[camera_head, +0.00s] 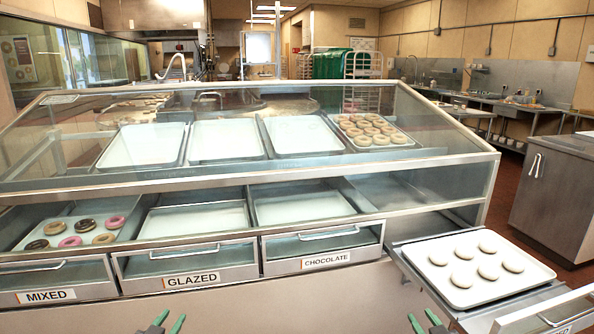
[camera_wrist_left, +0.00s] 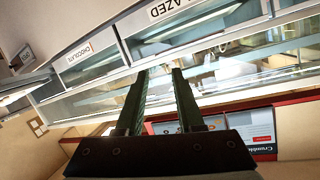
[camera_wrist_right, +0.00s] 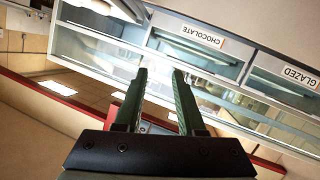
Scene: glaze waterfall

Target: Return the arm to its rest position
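My left gripper (camera_head: 166,325) shows at the bottom edge of the head view, with its two green fingers apart. In the left wrist view the fingers (camera_wrist_left: 157,95) are spread with nothing between them. My right gripper (camera_head: 428,324) is at the bottom edge of the head view, to the right, its green fingertips apart. In the right wrist view its fingers (camera_wrist_right: 158,95) are also spread and empty. Both grippers are in front of the display case (camera_head: 200,292), apart from it. Most of both arms is out of the head view.
Drawers labelled MIXED (camera_head: 47,296), GLAZED (camera_head: 191,279) and CHOCOLATE (camera_head: 326,261) front the case. At the right, a drawer (camera_head: 415,262) is pulled out with a white tray (camera_head: 520,287) of several pale donuts, near my right gripper. Another tray of donuts (camera_head: 372,130) sits on the upper shelf.

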